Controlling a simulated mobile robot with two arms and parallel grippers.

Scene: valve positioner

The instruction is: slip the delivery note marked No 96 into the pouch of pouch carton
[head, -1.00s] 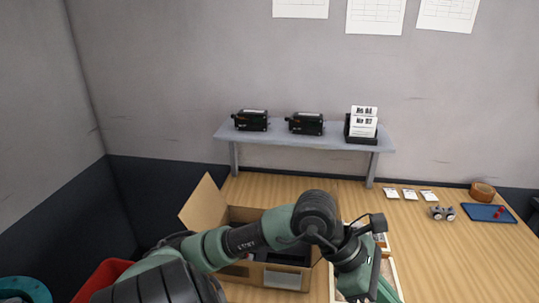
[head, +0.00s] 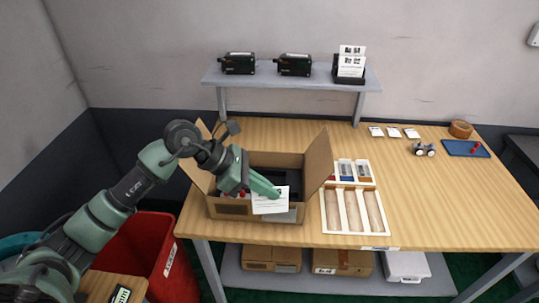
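The open cardboard carton (head: 228,208) stands at the front left of the table with its flaps up. A greyish pouch (head: 284,217) is on its front face, partly hidden by a white note. My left gripper (head: 268,190) is shut on the upper part of this delivery note (head: 271,204), which hangs upright in front of the carton's front wall. The note's lower edge overlaps the pouch in the picture; I cannot tell whether it is inside or only in front. The number on the note is too small to read. My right gripper is not in view.
A divided tray (head: 329,228) stands right of the carton. Three white cards (head: 394,132), a tape roll (head: 460,129) and a blue tray (head: 458,150) lie at the back right. A shelf (head: 292,80) holds two black devices and a card holder (head: 348,72). A red bin (head: 180,276) stands left.

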